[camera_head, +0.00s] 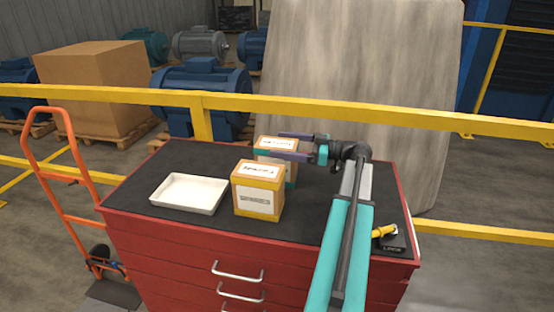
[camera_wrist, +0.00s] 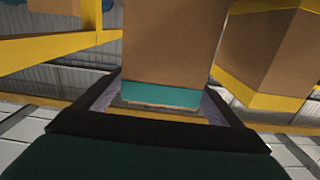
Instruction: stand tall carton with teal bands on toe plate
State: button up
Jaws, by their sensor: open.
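The tall carton with teal bands (camera_head: 291,173) stands on the dark top of a red tool cabinet, partly hidden behind a yellow-banded carton. In the wrist view, the teal-banded carton (camera_wrist: 172,50) is brown with a teal band along one end. My gripper (camera_head: 278,145) is open, its two fingers reaching to the left on either side of the carton's upper part. In the wrist view the carton shows between the fingers (camera_wrist: 160,100); contact cannot be told. The orange hand truck (camera_head: 66,180) stands left of the cabinet, with its grey toe plate (camera_head: 112,293) low down.
The yellow-banded carton (camera_head: 258,190) stands close in front of the teal-banded one. A white tray (camera_head: 188,193) lies to its left. A yellow-handled item (camera_head: 388,236) lies at the cabinet's right. A yellow rail (camera_head: 230,103) runs behind the cabinet (camera_head: 150,250).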

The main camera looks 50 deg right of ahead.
jog(key=shift+p+x, duration=0.4)
jog(key=shift+x, duration=0.8)
jog(key=c, duration=2.2)
jog(key=shift+o, duration=0.2)
jog(key=shift+r, duration=0.3)
jog(key=shift+r+b, duration=2)
jog(key=shift+r, duration=2.9)
